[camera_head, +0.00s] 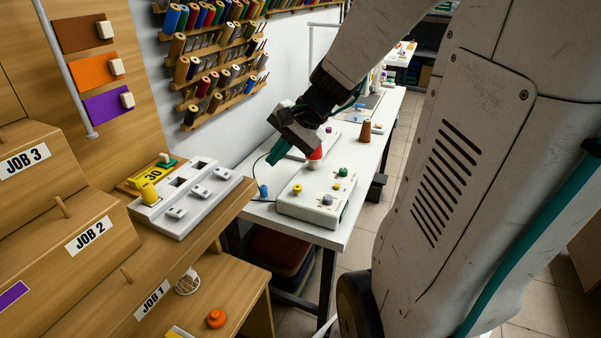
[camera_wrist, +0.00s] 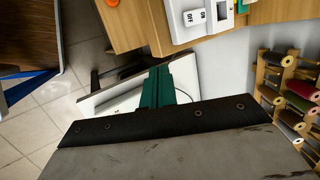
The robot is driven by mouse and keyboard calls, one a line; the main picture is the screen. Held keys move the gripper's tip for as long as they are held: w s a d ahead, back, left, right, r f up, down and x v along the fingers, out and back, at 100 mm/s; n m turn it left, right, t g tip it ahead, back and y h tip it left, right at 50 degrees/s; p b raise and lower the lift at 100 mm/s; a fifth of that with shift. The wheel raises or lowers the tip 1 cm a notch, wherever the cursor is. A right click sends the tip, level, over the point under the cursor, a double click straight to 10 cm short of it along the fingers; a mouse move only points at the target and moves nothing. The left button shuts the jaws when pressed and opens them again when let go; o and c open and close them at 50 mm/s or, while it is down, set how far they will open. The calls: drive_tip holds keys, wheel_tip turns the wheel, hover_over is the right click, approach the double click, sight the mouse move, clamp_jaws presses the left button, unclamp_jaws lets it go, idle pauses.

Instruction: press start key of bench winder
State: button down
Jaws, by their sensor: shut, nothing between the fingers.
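The bench winder is most likely the low white box (camera_head: 318,208) on the white table. I cannot tell which is the start key. My gripper (camera_head: 272,157) is shut and empty, its teal fingers pointing down-left, above and behind the winder's left end, apart from the knobs.
A white panel (camera_head: 205,190) with rocker switches sits on the wooden job stand at left. A blue spool (camera_head: 263,191) and a brown cone (camera_head: 366,132) stand on the white table (camera_head: 300,234). Thread racks (camera_head: 215,75) line the wall.

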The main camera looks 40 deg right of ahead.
drive_tip(key=w+d+f+m+t+h, duration=0.1)
drive_tip(key=d+f+m, duration=0.15)
drive_tip(key=d, duration=0.35)
drive_tip(key=w+d+f+m+t, duration=0.1)
drive_tip(key=w+d+f+m, duration=0.1)
drive_tip(key=d+m, duration=0.3)
drive_tip(key=m+t+h, duration=0.2)
drive_tip(key=m+h, duration=0.1)
drive_tip(key=m, duration=0.3)
hover_over(337, 186)
drive_tip(key=shift+n, duration=0.25)
drive_tip(key=f, duration=0.5)
drive_tip(key=shift+s+d, duration=0.35)
drive_tip(key=shift+s, duration=0.05)
drive_tip(key=shift+f, duration=0.15)
drive_tip(key=shift+f, duration=4.3)
drive_tip(key=shift+f, duration=0.4)
drive_tip(key=shift+f, duration=0.35)
drive_tip(key=shift+r, duration=0.8)
